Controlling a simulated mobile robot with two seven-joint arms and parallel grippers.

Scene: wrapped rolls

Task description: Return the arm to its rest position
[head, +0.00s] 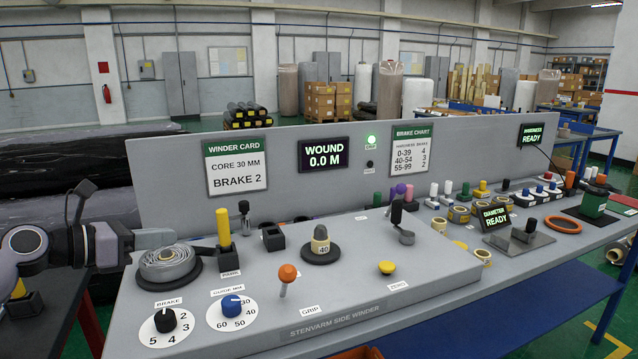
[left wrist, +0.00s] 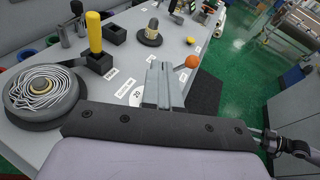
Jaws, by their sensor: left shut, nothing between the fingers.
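My left arm (head: 30,245) comes in from the left edge in the head view. Its gripper (head: 152,239) is at the left end of the grey winder console (head: 385,270), by the wound grey roll (head: 168,262). In the left wrist view the gripper's two fingers (left wrist: 164,86) lie together, shut and empty. They point out over the console and hide part of the white dial face there. The wound roll is at the left in that view, and the yellow-handled lever (left wrist: 95,38) stands beyond the fingers.
An orange-knobbed grip lever (head: 287,277), a brake knob (head: 166,320) and a blue guide knob (head: 231,305) stand on the console front. An upright grey panel (head: 290,175) runs behind. A dark table (head: 45,310) is at the left below my arm.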

